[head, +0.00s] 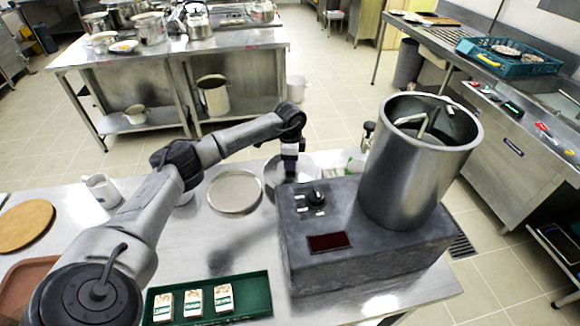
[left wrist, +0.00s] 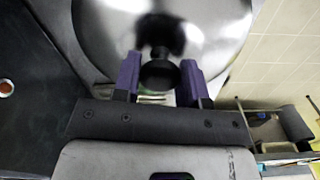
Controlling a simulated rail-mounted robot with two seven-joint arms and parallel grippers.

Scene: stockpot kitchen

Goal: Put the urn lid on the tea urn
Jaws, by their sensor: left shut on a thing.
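The tea urn (head: 405,195) is an open-topped steel cylinder standing on a dark grey base at the right of the table; pipework shows inside its mouth. My left gripper (head: 290,172) is to the left of the urn, behind the base, pointing down. In the left wrist view, its purple fingers (left wrist: 160,82) are shut on the black knob of the urn lid (left wrist: 205,35), a shiny steel dome. In the head view, the lid (head: 270,176) is partly hidden by the gripper. Its height over the table is hard to tell. My right gripper is out of view.
A round metal plate (head: 235,190) lies left of the lid. A green tray (head: 250,290) with small boxes lies in front of the urn base (head: 375,250). A white mug (head: 103,190) and a wooden board (head: 24,225) are at the left.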

